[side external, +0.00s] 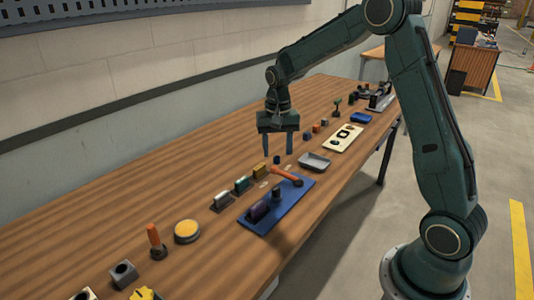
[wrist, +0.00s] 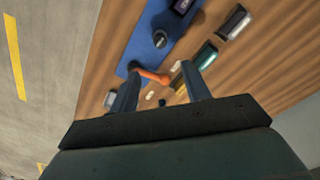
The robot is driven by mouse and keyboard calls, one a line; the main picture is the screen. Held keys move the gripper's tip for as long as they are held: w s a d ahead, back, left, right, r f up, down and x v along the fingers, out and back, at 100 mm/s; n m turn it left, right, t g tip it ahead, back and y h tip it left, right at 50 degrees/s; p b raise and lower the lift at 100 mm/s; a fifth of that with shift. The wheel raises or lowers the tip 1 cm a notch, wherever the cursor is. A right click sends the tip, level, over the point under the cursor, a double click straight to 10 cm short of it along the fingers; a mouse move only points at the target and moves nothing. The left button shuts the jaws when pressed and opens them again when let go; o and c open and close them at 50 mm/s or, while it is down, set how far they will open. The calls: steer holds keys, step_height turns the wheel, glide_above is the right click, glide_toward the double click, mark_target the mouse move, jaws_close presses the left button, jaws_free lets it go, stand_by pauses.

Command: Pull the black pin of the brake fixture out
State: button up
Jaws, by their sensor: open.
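A blue plate (side external: 295,193) lies flat on the bench and looks like the brake fixture. It carries an orange lever (side external: 284,175), a dark upright cylinder (side external: 276,194) and a dark purple block (side external: 258,211). The cylinder may be the black pin, but I cannot be sure. My gripper (side external: 277,152) points down, open and empty, above the bench, beyond the lever end of the plate. Its two fingers also show in the wrist view (wrist: 160,70).
A grey tray (side external: 314,161) sits beside the plate. Green (side external: 241,184) and yellow (side external: 260,171) blocks stand along its wall side. A small dark blue piece (side external: 277,159) is below my gripper. A yellow round button (side external: 187,231) is nearer the camera. The wall side is clear.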

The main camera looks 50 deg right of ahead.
mark_target(276, 189)
steer(key=shift+f, duration=0.25)
step_height(276, 189, down, 14)
steer(key=shift+r, duration=0.25)
stand_by(0.6)
